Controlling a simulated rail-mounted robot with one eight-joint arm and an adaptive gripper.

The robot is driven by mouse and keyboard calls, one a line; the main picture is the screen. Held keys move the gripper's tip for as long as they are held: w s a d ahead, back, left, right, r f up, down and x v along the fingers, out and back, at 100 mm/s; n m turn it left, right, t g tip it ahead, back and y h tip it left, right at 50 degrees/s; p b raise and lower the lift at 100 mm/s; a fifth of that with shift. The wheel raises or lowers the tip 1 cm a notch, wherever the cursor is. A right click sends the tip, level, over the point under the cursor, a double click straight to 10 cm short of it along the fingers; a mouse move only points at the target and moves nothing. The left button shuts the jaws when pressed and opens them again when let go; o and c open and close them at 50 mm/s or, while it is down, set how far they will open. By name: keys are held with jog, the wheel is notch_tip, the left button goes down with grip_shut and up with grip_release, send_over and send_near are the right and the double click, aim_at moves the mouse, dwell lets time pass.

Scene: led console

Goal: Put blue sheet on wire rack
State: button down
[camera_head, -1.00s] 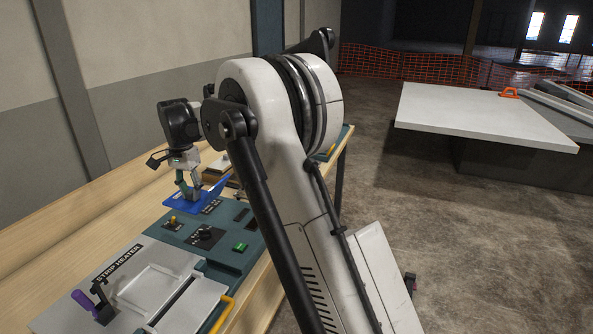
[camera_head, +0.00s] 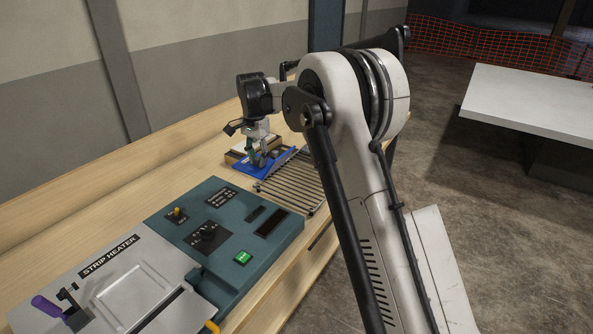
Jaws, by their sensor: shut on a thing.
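The blue sheet (camera_head: 247,166) is at the far end of the bench, under my gripper (camera_head: 257,162). My gripper points down and is shut on the sheet. The wire rack (camera_head: 296,184) lies on the bench just beyond the teal control panel, a row of parallel bars. The sheet is at the rack's far left side, and its right part appears to reach over the far end of the bars. I cannot tell whether the sheet touches the rack. The fingertips are small and partly merge with the sheet.
The teal control panel (camera_head: 228,230) with knobs and a green switch, and the grey strip heater (camera_head: 125,285) with a purple-handled clamp (camera_head: 52,309), fill the near bench. Bare wood (camera_head: 130,190) lies along the left.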

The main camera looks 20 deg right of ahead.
jog(key=p, duration=0.1)
send_over(283, 181)
notch_tip(283, 181, down, 5)
jog(key=shift+s+f, duration=0.15)
jog(key=shift+f+p, duration=0.35)
jog(key=shift+f, duration=1.65)
jog(key=shift+f, duration=0.1)
jog(key=shift+f, duration=0.1)
jog(key=c, duration=1.5)
grip_release()
jog(key=shift+c, duration=0.2)
